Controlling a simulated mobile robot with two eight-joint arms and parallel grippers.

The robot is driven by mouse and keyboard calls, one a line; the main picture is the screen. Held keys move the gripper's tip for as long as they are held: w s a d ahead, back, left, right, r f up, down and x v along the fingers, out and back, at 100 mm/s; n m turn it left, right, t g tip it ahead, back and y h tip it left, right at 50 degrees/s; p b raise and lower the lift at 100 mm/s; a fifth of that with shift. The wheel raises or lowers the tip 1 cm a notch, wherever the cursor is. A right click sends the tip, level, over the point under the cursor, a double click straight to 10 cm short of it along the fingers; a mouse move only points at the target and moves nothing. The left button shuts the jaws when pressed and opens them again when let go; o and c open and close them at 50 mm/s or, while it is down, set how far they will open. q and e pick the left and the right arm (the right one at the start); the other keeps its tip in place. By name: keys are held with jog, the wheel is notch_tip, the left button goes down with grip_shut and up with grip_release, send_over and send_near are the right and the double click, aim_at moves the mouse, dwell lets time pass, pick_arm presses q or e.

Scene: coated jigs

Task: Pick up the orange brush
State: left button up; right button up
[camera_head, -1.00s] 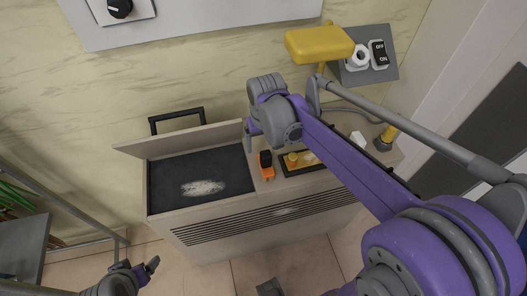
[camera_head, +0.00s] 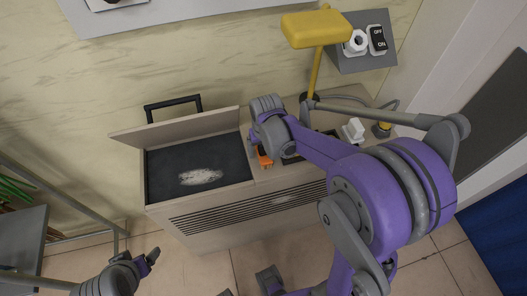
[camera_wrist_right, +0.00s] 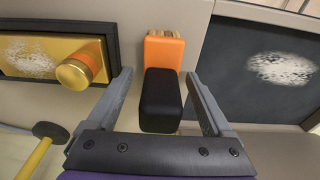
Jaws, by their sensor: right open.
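The orange brush (camera_head: 264,157) lies on the pale cabinet top, partly hidden by my right arm in the head view. In the right wrist view its orange block (camera_wrist_right: 163,53) with tan bristles points away and its black handle (camera_wrist_right: 160,100) points toward me. My right gripper (camera_wrist_right: 158,76) is open, with one finger on each side of the brush and a gap on both sides. In the head view the right gripper (camera_head: 253,137) is at the brush, its fingers mostly hidden. My left gripper (camera_head: 151,257) is at the lower left, away from the cabinet, its jaws too unclear to judge.
A dark recessed bin (camera_head: 160,180) with a whitish patch and raised lid is left of the brush. A gold tray (camera_wrist_right: 40,82) holding a gold cylinder (camera_wrist_right: 80,70) is on its other side. A yellow lamp (camera_head: 316,30) and a switch box (camera_head: 365,62) stand behind.

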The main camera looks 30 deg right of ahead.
jog(key=shift+c, duration=0.2)
grip_shut()
jog(key=shift+r, duration=0.1)
notch_tip(320, 180, up, 10)
jog(key=shift+p, duration=0.45)
